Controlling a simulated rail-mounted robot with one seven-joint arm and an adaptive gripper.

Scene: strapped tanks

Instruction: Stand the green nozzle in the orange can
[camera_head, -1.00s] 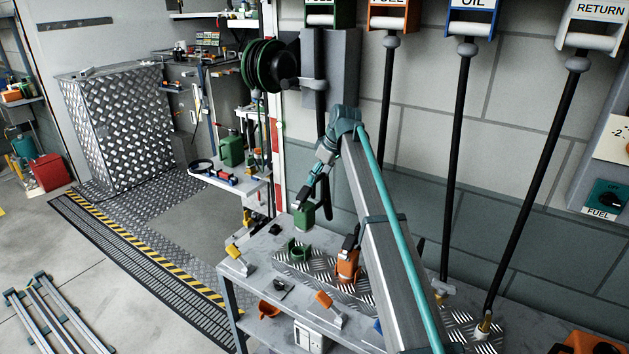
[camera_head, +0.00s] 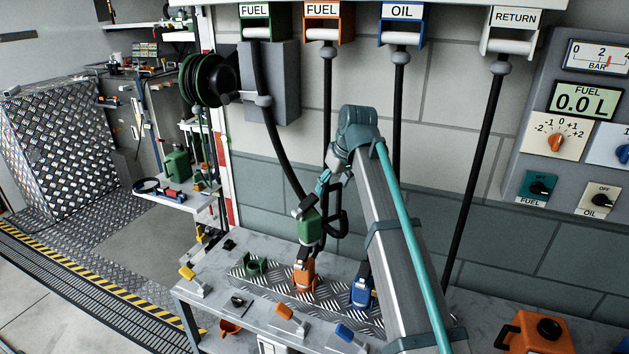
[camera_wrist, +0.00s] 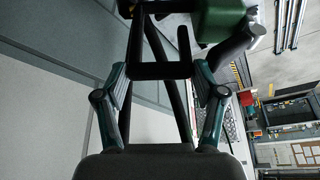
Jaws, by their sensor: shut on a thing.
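The green nozzle (camera_head: 311,229) is held in the air by my gripper (camera_head: 318,203), above the orange nozzle. Its black hose hangs down from the green FUEL bracket. In the wrist view my fingers (camera_wrist: 160,88) are closed around the nozzle's black handle (camera_wrist: 160,70), and its green body (camera_wrist: 220,20) shows at the top right.
The orange nozzle (camera_head: 304,275) and blue nozzle (camera_head: 361,290) stand on the tread-plate strip, beside the empty green holder (camera_head: 256,267). Orange (camera_head: 290,315) and yellow (camera_head: 194,277) levers line the bench front. Black hoses hang along the wall. A control panel (camera_head: 570,120) is at right.

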